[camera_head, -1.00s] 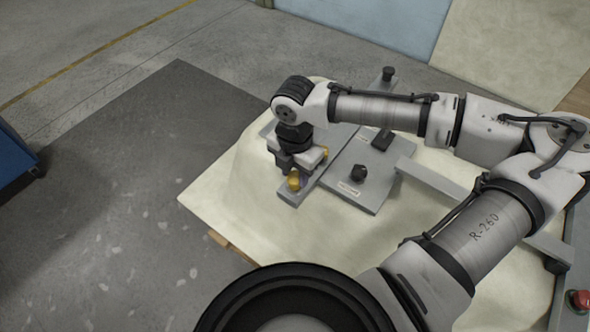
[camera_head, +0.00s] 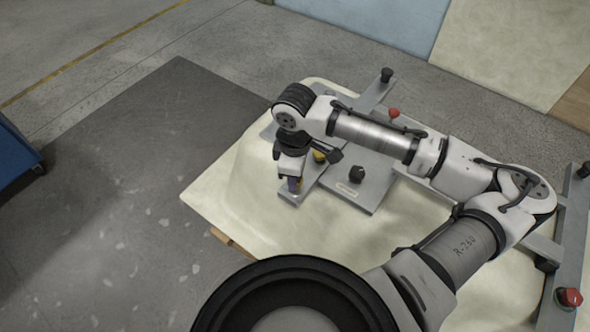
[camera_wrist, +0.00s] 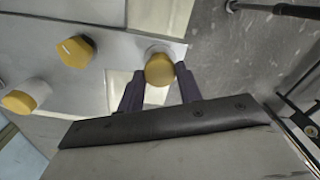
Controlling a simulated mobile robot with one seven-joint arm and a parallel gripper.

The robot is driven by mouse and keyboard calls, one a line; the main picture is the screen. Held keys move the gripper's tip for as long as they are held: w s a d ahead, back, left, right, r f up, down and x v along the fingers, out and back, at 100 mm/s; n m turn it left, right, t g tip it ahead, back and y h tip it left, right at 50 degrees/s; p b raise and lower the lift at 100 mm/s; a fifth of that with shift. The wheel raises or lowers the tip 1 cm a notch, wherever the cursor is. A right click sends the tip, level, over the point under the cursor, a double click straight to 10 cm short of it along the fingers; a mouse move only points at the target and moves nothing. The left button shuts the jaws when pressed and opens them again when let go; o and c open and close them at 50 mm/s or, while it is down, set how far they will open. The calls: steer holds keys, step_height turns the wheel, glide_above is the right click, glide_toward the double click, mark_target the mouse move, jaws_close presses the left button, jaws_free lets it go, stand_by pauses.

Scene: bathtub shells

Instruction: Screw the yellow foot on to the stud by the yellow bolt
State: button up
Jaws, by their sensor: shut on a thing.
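My gripper (camera_wrist: 160,80) is shut on a yellow foot (camera_wrist: 160,69), which shows between the two dark fingers in the wrist view. A pale round part shows just behind it; the stud itself is hidden. The yellow hexagonal bolt (camera_wrist: 75,51) stands on the grey bar, left of the gripper in the wrist view. In the head view my gripper (camera_head: 292,182) points down at the near end of the grey bar. A yellow piece (camera_head: 319,156) shows just to its right; I cannot tell which one it is.
Another yellow-topped pale piece (camera_wrist: 26,96) is at the left of the wrist view. The grey frame lies on the cream tub shell (camera_head: 240,190). A black knob (camera_head: 357,174), a red knob (camera_head: 394,113) and a black-topped post (camera_head: 386,76) stand around my arm.

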steer(key=o, duration=1.1)
steer(key=shift+c, duration=0.7)
steer(key=n, duration=0.6)
steer(key=shift+n, duration=0.4)
steer(key=n, duration=0.6)
steer(key=shift+b, duration=0.35)
steer(key=shift+c, duration=0.2)
